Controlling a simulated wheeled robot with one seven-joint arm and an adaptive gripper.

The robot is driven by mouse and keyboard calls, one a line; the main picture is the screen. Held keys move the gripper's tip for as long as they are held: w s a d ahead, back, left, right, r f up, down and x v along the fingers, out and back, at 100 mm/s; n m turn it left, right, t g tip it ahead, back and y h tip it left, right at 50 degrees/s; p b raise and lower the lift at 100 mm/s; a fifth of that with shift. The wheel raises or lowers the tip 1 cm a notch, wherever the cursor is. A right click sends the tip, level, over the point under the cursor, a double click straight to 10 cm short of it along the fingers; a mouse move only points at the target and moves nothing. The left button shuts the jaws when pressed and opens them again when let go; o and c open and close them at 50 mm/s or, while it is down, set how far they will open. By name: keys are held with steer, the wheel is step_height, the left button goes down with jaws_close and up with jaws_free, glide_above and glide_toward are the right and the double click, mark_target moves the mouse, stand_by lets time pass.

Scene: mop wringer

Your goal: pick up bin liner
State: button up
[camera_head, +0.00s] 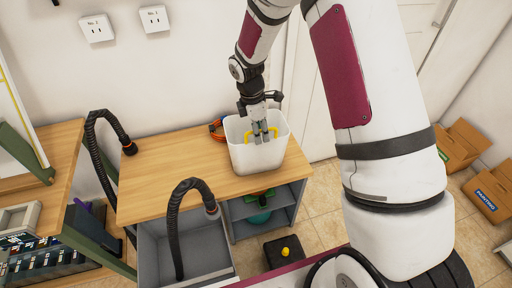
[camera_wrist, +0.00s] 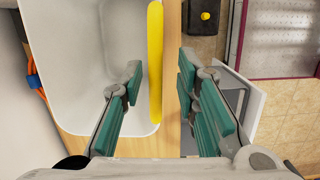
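The bin liner (camera_head: 258,159) looks like a white open tub with yellow handle parts, standing upright on the wooden tabletop. My gripper (camera_head: 263,135) is over it, pointing down at the rim on the near side. In the wrist view the liner's white inside (camera_wrist: 85,60) fills the left half, and a yellow handle strip (camera_wrist: 155,60) runs along its edge. My gripper (camera_wrist: 160,72) is open there, one green-padded finger on the liner's inner side and the other on the outer side of the strip. Neither finger visibly touches it. The fingertips' exact depth is unclear.
The liner stands on a wooden workbench (camera_head: 180,165) with shelves below. An orange cable coil (camera_head: 217,130) lies close behind its left side. A grey sink-like basin (camera_head: 205,245) with black hoses is at front left. A black box with a yellow knob (camera_head: 286,252) is below.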

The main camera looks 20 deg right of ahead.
mark_target(261, 149)
steer(key=shift+w+d+f, duration=0.1)
steer(key=shift+d+f, duration=0.1)
steer(key=shift+f, duration=1.3)
steer(key=shift+d+f, duration=0.15)
steer(key=shift+f, duration=1.3)
jaws_close()
